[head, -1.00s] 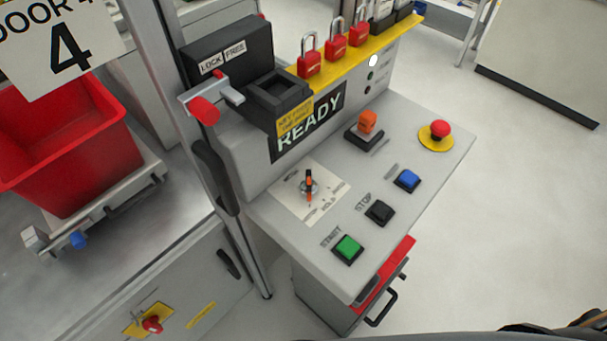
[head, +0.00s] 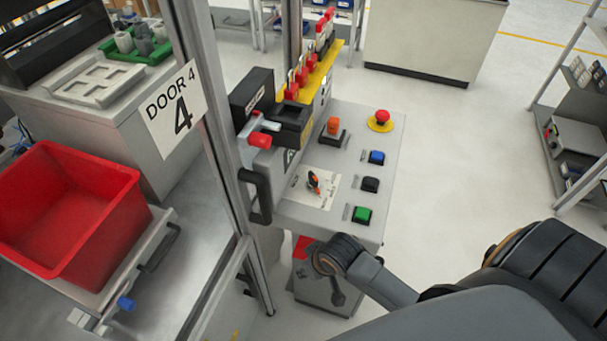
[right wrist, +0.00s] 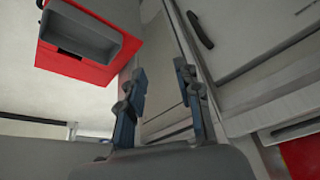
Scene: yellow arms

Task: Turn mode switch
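The mode switch (head: 314,182) is a dark knob with an orange pointer on a white labelled plate (head: 321,198), on the grey control panel (head: 341,154) in the head view. In the head view my right arm (head: 385,285) reaches in from the lower right, its end low in front of the panel, below the switch. In the right wrist view my right gripper (right wrist: 163,105) has its two fingers apart with nothing between them. The switch does not show in that view. My left gripper is in neither current view.
Green (head: 363,214), black (head: 370,185) and blue (head: 376,157) buttons, an orange switch (head: 333,126) and a red emergency stop (head: 382,117) share the panel. A door post and black handle (head: 256,195) stand left. A red bin (head: 70,210) sits further left.

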